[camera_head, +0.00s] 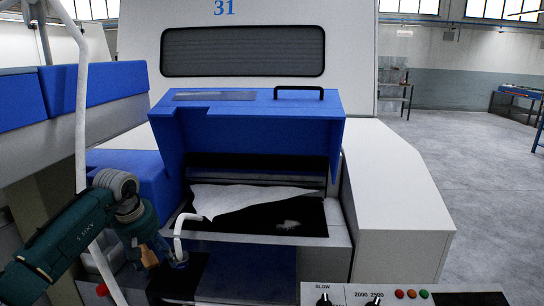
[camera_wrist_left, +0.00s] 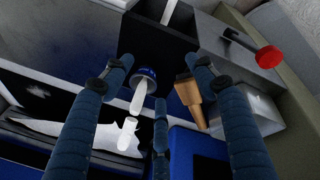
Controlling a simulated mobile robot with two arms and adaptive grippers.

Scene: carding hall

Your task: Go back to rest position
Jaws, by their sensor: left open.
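My left arm comes in from the left in the head view, and my left gripper (camera_head: 152,248) hangs low beside the blue-hooded machine. In the left wrist view the gripper's dark blue fingers (camera_wrist_left: 158,78) are spread apart. Between them show a white curved tube with a blue collar (camera_wrist_left: 146,78) and a brown wooden-looking piece (camera_wrist_left: 188,92); I see no finger closed on either. The tube (camera_head: 179,232) also shows in the head view, just right of the gripper. My right gripper is in neither view.
The machine's blue hood (camera_head: 250,125) stands ahead, with a white sheet (camera_head: 235,197) over a dark opening below. A black open box (camera_head: 178,285) is under the gripper. A red knob (camera_head: 102,290) is at lower left. A control panel (camera_head: 375,294) is at lower right. Open floor (camera_head: 470,160) lies right.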

